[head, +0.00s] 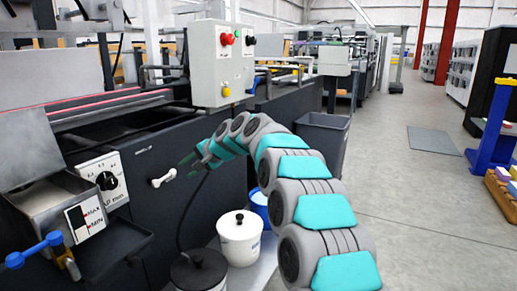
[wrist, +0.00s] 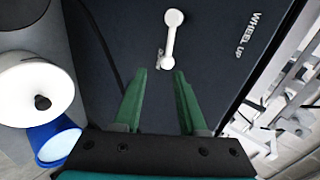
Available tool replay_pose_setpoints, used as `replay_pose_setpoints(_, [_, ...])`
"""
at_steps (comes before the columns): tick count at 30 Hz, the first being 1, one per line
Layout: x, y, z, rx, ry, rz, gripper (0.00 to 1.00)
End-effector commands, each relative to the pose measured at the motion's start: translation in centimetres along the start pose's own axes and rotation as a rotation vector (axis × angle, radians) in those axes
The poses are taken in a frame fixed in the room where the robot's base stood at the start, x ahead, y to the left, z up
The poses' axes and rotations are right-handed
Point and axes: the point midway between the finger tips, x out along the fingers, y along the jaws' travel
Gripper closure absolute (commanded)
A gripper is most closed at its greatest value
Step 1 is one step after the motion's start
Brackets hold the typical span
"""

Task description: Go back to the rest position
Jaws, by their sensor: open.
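My gripper (head: 191,163) is at the end of my grey and teal arm, in front of the dark machine side panel (head: 150,215). In the wrist view its two green fingers (wrist: 157,72) stand apart with nothing between them. A white handle (wrist: 173,36) on the panel lies just beyond the fingertips, apart from them. The same handle shows in the head view (head: 163,178), left of and slightly below the gripper. The rest position itself is not marked in either view.
A white lidded pot (head: 239,240), a dark lidded pot (head: 198,272) and a blue bucket (head: 261,207) stand below my arm. A grey bin (head: 322,135) is behind it. A control box (head: 222,65) stands above the gripper.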

Motion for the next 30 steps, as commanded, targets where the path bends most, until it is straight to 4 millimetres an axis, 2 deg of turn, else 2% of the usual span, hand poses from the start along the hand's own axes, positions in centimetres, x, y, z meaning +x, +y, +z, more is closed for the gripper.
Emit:
replay_pose_setpoints(5, [-4.8,3.5,1.6,-0.048,-0.020,0.096,0.59])
replay_pose_setpoints(14, [-13.9,12.2,6.7,-0.148,-0.074,0.305,0.59])
replay_pose_setpoints(23, [-23.2,22.5,13.6,-0.224,-0.152,0.524,0.59])
replay_pose_setpoints(30, [-30.6,31.2,20.4,-0.256,-0.229,0.696,0.59])
